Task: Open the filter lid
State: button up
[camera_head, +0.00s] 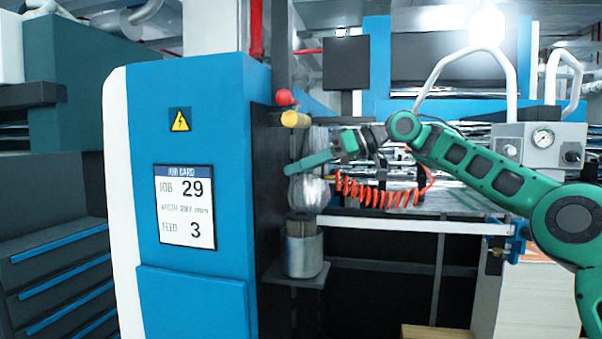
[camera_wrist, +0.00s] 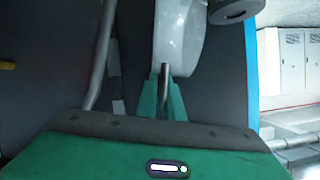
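The filter is a silver canister (camera_head: 303,257) on a small shelf at the side of the blue cabinet. A brown ribbed cylinder (camera_head: 302,227) shows at its top. A shiny rounded silver piece, which looks like the filter lid (camera_head: 309,191), is above it, partly behind my gripper (camera_head: 306,163). In the wrist view a pale rounded body (camera_wrist: 180,42) is just beyond my green fingers (camera_wrist: 164,92). A thin grey bar, which looks like the lid's handle (camera_wrist: 164,80), lies between the fingertips, which appear closed on it. How the lid meets the canister is partly hidden.
The blue cabinet (camera_head: 195,110) with a job card (camera_head: 185,207) stands left of the filter. A red knob (camera_head: 285,97) and a yellow cylinder (camera_head: 295,119) stick out above it. A coiled orange hose (camera_head: 385,193) and a white rail (camera_head: 420,226) are to the right.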

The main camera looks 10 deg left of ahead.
jog(key=o, duration=0.4)
jog(key=shift+s+a+r, duration=0.2)
jog(key=shift+s, duration=0.05)
jog(key=shift+w+d, duration=0.1)
jog(key=v, duration=1)
jog(key=shift+w+d, duration=0.2)
jog(key=shift+d, duration=0.2)
